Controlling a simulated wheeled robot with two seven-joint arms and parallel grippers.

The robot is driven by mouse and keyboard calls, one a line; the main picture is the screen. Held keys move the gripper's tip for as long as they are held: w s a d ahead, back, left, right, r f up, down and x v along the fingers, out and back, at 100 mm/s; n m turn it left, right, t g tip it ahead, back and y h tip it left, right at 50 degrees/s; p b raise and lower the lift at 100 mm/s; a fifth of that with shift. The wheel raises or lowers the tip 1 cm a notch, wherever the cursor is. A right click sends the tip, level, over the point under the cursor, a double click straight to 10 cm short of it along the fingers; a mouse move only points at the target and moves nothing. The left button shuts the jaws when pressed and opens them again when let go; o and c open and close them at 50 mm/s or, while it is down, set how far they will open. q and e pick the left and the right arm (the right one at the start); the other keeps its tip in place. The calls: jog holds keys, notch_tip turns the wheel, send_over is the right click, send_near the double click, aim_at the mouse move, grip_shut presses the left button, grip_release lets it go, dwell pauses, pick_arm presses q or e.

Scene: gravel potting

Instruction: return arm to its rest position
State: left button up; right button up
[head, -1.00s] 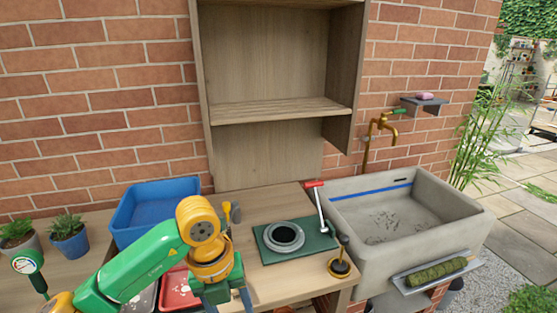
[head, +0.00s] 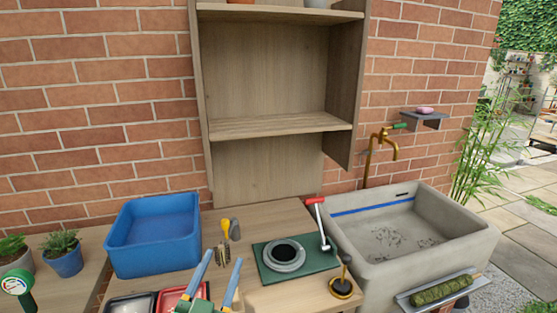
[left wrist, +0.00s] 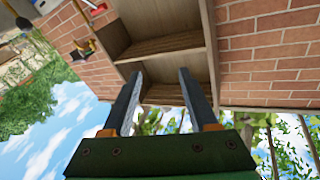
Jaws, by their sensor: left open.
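My left gripper (head: 215,277) is at the bottom of the head view, low in front of the bench, its two blue-grey fingers spread and pointing up. It is open and nothing shows between the fingers. In the left wrist view its two dark fingers (left wrist: 160,103) stand apart, with the wooden shelf unit (left wrist: 160,45) beyond them. Most of the left arm is below the head view's edge. My right gripper shows in neither current view.
A blue basin (head: 153,262), potted plants (head: 66,262), a red tray (head: 172,299) and a green plate (head: 322,263) with a grey ring (head: 284,254) stand on the bench. A stone sink (head: 455,248) is at the right. The space before the shelves is clear.

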pick_arm(q)
jog(key=s+a+f+n+g+y, duration=0.1)
jog(key=s+a+f+g+y, duration=0.15)
jog(key=f, duration=0.45)
jog(key=s+a+f+n+g+y, duration=0.1)
jog(key=s+a+f+n+g, duration=0.1)
jog(key=s+a+f+g, duration=0.3)
jog(key=s+d+f+g+h, duration=0.1)
jog(key=s+d+f+g, duration=0.1)
jog(key=s+f+g, duration=0.95)
jog(key=s+f+t, duration=0.1)
jog(key=s+f, duration=0.2)
jog(key=f, duration=0.6)
jog(key=s+f+t, duration=0.1)
jog(key=s+f, duration=0.2)
jog(key=f, duration=0.7)
jog(key=s+a+f+g, duration=0.1)
jog(key=s+a+f, duration=0.1)
jog(key=s+f, duration=0.7)
jog(key=s, duration=0.3)
jog(key=shift+a+m, duration=0.3)
jog(key=shift+m, duration=0.1)
